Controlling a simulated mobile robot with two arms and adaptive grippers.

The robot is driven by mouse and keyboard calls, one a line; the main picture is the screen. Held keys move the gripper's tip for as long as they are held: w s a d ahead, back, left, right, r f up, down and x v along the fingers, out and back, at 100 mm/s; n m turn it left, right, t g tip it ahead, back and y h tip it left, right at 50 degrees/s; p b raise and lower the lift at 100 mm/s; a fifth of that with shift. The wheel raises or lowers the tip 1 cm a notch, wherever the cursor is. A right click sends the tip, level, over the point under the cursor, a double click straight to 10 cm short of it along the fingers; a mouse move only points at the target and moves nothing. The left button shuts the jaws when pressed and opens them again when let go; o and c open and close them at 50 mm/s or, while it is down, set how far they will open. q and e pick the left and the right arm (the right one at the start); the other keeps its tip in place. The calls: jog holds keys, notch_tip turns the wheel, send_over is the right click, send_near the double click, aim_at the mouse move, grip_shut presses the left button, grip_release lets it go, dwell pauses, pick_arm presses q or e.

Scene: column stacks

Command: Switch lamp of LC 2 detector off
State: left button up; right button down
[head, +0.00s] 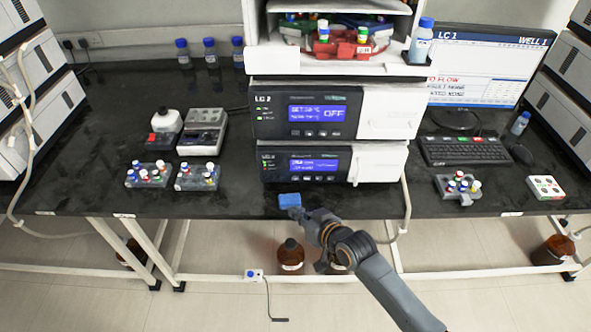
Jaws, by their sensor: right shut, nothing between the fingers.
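The LC 2 stack stands at the middle of the bench. Its lower module (279,176) has a blue display (314,165) with text too small to read and a row of small buttons below it. I cannot tell from its lettering whether this is the detector. The module above it (277,127), marked LC 2, has a display (317,113) reading a set temperature and OFF. My right gripper (290,200), with a blue tip, is shut and empty at the bench's front edge, below and in front of the lower module. My left gripper is not in view.
A white door (378,165) is at the lower module's right. Vial racks (150,177) and a balance-like device (202,130) are at the left. A monitor (485,75) and keyboard (464,150) stand at the right. Brown bottles (291,258) stand under the bench.

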aim_at(295, 178)
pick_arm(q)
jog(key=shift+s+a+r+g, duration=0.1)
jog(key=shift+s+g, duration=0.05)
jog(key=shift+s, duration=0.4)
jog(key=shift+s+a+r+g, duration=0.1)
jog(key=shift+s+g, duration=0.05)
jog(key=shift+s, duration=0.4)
pick_arm(e)
jog(key=shift+s+d+f, duration=0.1)
jog(key=shift+s, duration=0.05)
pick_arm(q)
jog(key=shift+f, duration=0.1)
pick_arm(e)
jog(key=w+b, duration=0.5)
jog(key=w, duration=0.2)
jog(key=shift+w+f+b, duration=0.15)
jog(key=shift+w+b, duration=0.05)
jog(key=shift+b, duration=0.1)
pick_arm(q)
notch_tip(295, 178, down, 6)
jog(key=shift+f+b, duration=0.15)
jog(key=shift+b, duration=0.2)
pick_arm(e)
jog(key=shift+w, duration=0.75)
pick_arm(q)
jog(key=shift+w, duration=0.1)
pick_arm(e)
jog(key=shift+w, duration=0.1)
